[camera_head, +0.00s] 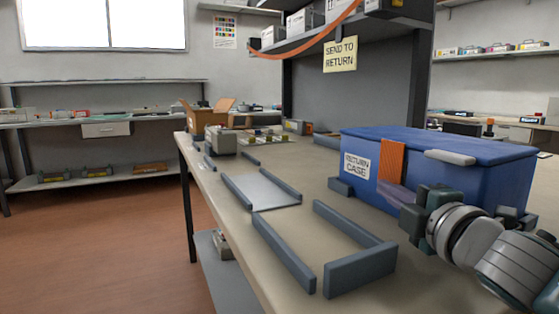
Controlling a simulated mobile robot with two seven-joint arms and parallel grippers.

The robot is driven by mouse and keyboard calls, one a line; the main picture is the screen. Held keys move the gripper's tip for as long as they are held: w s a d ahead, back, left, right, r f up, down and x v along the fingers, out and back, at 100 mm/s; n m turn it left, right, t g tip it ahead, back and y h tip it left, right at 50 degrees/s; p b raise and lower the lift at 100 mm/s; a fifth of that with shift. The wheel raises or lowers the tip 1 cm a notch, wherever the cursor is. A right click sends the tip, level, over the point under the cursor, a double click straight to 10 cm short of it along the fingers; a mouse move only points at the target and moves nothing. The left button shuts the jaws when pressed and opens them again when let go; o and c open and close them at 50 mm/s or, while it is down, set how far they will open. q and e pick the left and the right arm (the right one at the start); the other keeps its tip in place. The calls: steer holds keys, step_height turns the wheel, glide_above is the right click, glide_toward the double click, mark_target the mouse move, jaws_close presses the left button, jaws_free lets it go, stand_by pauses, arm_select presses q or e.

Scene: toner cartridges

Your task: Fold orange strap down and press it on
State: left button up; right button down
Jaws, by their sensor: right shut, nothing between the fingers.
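The blue return case (470,175) stands closed on the bench at the right, with a white "RETURN CASE" label on its front. The orange strap (392,158) lies down the case's front face from the lid's edge. Its lower end meets a pale purple patch (393,190), partly hidden by my gripper. My right gripper (400,212) is shut and empty in front of the case, just below the strap. I cannot tell whether it touches the strap or the case. My left gripper is not in view.
Grey guide rails (283,252) stand on the bench left of the case, beside a grey plate (262,190). An open cardboard box (207,117) and small parts are at the bench's far end. A shelf with a "SEND TO RETURN" sign (340,54) rises behind.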

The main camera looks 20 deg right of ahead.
steer(key=shift+d+n, duration=0.25)
steer(key=shift+n, duration=0.05)
stand_by(0.4)
